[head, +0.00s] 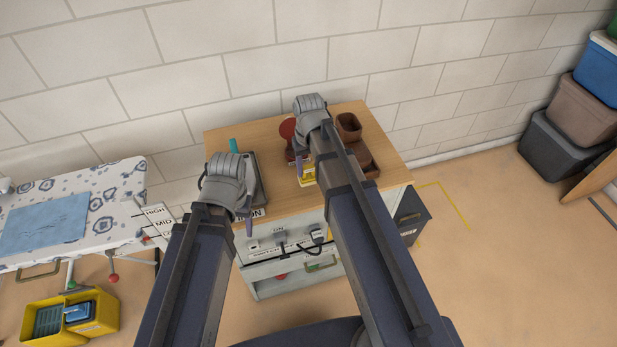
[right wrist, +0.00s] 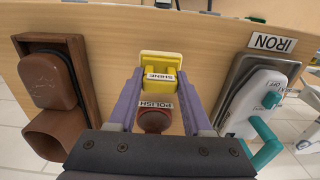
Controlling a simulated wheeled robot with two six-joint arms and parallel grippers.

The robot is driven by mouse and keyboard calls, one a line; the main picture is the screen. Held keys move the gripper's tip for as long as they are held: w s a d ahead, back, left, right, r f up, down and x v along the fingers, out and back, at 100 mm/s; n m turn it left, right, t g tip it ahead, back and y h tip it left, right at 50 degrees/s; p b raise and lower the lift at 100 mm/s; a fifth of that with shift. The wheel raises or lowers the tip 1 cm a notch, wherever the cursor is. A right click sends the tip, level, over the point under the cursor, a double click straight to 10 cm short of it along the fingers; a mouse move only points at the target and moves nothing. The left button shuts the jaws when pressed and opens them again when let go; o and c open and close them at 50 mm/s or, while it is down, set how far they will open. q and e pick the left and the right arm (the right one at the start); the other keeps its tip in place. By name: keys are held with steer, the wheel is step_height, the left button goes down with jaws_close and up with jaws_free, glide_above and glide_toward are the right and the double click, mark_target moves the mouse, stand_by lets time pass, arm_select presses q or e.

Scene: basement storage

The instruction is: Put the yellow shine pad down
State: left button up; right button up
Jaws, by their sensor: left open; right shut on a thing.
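The yellow shine pad (right wrist: 158,65), with a label reading SHINE, sits between the purple fingertips of my right gripper (right wrist: 159,82), which is shut on it. In the head view the pad (head: 307,181) shows low beside my right gripper (head: 305,168), over the front part of the wooden cabinet top (head: 285,198). I cannot tell whether its underside touches the wood. My right forearm hides part of it. My left gripper (head: 246,213) is open and empty near the cabinet's front left edge.
A red item labelled POLISH (right wrist: 155,121) is close by the pad. A white and teal iron (right wrist: 255,100) on a dark tray stands on the other. An ironing board (head: 115,185) is at the left.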

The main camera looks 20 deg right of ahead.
mark_target(309, 170)
steer(key=shift+f+b, duration=1.45)
steer(key=shift+f, duration=0.25)
steer(key=shift+f, duration=0.15)
steer(key=o, duration=1.2)
step_height(309, 170, up, 12)
steer(key=p, duration=1.2)
steer(key=shift+r, duration=0.25)
steer(key=s+a+n+h, duration=0.1)
steer(key=s+a+n, duration=0.2)
steer(key=s+a, duration=0.7)
steer(key=s, duration=0.4)
steer(key=shift+a, duration=0.25)
steer(key=shift+s, duration=0.1)
